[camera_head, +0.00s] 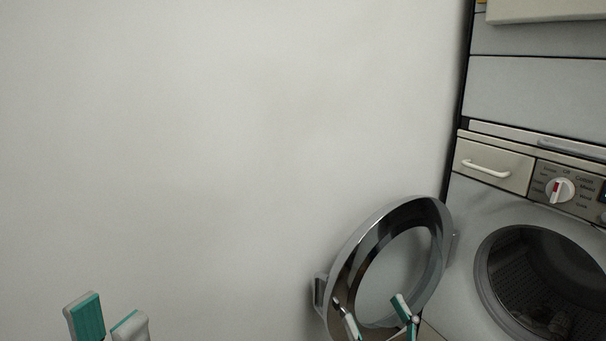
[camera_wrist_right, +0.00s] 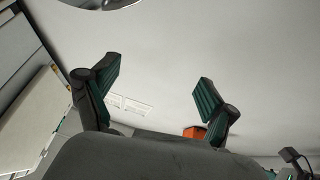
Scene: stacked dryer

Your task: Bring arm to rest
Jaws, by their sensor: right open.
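My left gripper (camera_head: 107,312) shows at the bottom left of the head view, with two white fingers with teal pads apart and nothing between them. The rest of my left arm is out of frame. My right gripper (camera_head: 374,314) is low in the head view, in front of the open round dryer door (camera_head: 348,262). I cannot tell whether it touches the door. In the right wrist view its two fingers (camera_wrist_right: 158,88) are wide apart and empty.
The machine (camera_head: 464,220) stands at the right, its drum opening (camera_head: 540,275) uncovered. Above it are a drawer with a white handle (camera_head: 486,168) and a dial (camera_head: 559,190). A bare wall (camera_head: 220,140) fills the left. An orange object (camera_wrist_right: 194,131) shows in the wrist view.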

